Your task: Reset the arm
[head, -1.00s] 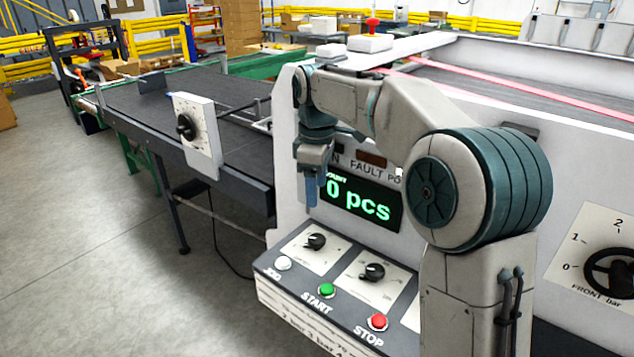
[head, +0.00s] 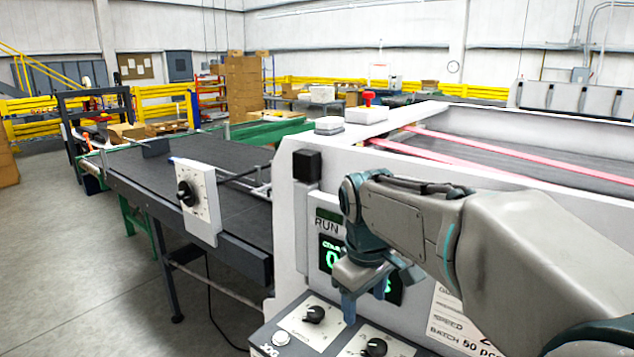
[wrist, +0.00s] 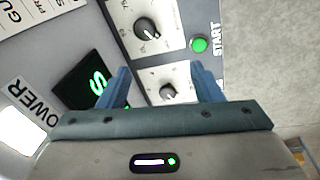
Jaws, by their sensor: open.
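My gripper (head: 348,306) hangs in front of the machine's control panel in the head view, with its blue fingers pointing down. In the wrist view my gripper (wrist: 160,88) shows its two blue fingers spread apart with nothing between them. Beyond the fingers are two black knobs on white plates, an upper knob (wrist: 147,30) and a lower knob (wrist: 168,91). The green START button (wrist: 199,44) is to their right. The fingers appear clear of the panel. My arm hides part of the green counter display (head: 333,260) in the head view.
A white plate with a black dial (head: 187,193) stands out beside the dark conveyor (head: 150,180) at left. A black box (head: 306,166) is on the machine's corner. A red mushroom button (head: 368,97) stands on top. Open grey floor (head: 80,260) lies at left.

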